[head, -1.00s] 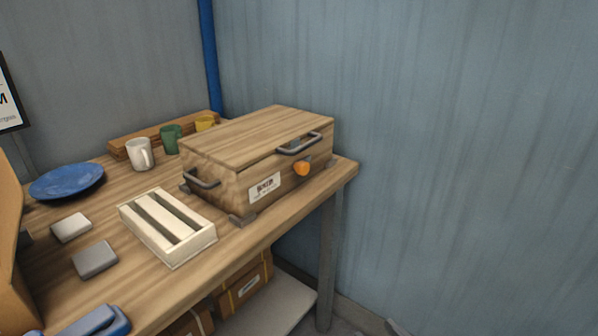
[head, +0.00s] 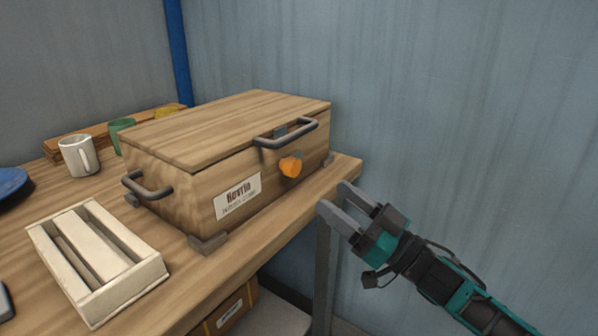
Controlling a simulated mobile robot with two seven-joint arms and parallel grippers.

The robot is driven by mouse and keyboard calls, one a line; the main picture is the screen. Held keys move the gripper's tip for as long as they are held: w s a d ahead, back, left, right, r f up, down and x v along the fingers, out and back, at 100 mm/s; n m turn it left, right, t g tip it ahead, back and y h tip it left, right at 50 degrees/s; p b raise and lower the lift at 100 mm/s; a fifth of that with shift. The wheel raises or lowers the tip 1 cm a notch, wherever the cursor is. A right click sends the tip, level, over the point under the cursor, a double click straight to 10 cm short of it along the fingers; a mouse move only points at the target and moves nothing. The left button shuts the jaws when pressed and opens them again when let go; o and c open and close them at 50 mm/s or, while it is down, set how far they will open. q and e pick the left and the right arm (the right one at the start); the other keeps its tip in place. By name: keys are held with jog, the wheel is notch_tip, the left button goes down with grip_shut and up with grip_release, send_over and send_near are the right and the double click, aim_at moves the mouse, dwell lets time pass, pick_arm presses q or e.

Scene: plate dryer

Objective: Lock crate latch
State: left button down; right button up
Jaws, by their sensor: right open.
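The wooden crate (head: 176,191) stands on the table with its lid (head: 230,122) down. An orange latch knob (head: 291,166) sits on its front face, below a grey metal handle (head: 287,134) at the lid's front edge. The way the latch is turned is hard to tell. My right gripper (head: 333,203) is open and empty, its two grey fingers pointing up and left. It is apart from the crate, to the right of and below the latch, by the table's right edge. My left gripper is not in view.
A slatted wooden rack (head: 97,262) lies on the table (head: 203,284) left of the crate. A white mug (head: 78,157), a green cup (head: 121,133) and a blue plate (head: 10,187) are behind it. A wall stands behind the crate. Space in front of the latch is clear.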

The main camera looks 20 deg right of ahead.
aim_at(297, 169)
jog(key=x, duration=0.8)
jog(key=shift+f, duration=0.1)
jog(key=shift+w+a+r+b, duration=0.2)
jog(key=shift+w+a+b, duration=0.15)
jog(key=shift+w, duration=0.2)
jog(key=c, duration=1)
